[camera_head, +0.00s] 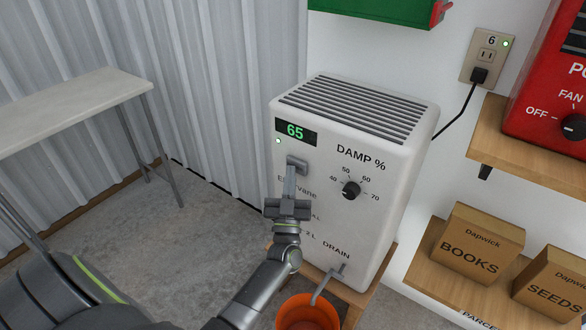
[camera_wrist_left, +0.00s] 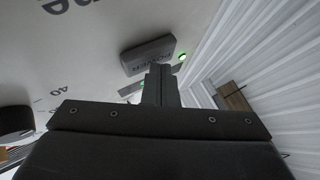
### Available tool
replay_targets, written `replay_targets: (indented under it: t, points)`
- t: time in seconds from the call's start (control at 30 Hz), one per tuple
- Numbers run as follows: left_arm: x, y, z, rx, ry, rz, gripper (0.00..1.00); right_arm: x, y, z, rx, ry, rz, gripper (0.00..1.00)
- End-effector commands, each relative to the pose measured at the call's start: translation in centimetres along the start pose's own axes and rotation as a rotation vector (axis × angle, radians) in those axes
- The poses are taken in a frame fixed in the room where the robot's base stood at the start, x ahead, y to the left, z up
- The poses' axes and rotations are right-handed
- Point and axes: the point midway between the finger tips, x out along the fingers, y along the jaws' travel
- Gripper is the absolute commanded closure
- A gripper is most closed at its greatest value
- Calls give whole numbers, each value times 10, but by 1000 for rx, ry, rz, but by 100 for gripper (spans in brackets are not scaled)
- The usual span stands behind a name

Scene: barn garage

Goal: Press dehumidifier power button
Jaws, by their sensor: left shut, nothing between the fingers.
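The white dehumidifier (camera_head: 345,190) stands upright, its front facing me. Its display (camera_head: 295,132) reads 65 in green, and a small green light (camera_head: 278,141) glows below it. The grey power button (camera_head: 298,162) sits under the display, partly covered by my gripper. In the left wrist view the dark button (camera_wrist_left: 148,55), marked POWER, shows upside down. My left gripper (camera_head: 291,168) is shut and empty, its fingertips over the button's lower part. The fingertips (camera_wrist_left: 160,72) overlap the button's edge in the wrist view; I cannot tell whether they touch. My right gripper is not in view.
A humidity dial (camera_head: 351,189) is right of the gripper. Below are a drain spout (camera_head: 333,279) and an orange bucket (camera_head: 307,312). A grey table (camera_head: 70,105) stands left. Shelves with boxes (camera_head: 478,243) and a red machine (camera_head: 550,90) are right. Floor left of the dehumidifier is clear.

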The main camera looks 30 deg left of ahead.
Motion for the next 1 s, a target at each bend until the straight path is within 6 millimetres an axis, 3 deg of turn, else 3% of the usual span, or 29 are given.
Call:
replay_targets:
  t: [0.47, 1.0]
  points:
    - [6, 4, 3, -1, 1, 2, 100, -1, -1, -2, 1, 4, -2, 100]
    - [-2, -1, -1, 0, -2, 1, 100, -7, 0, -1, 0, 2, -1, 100]
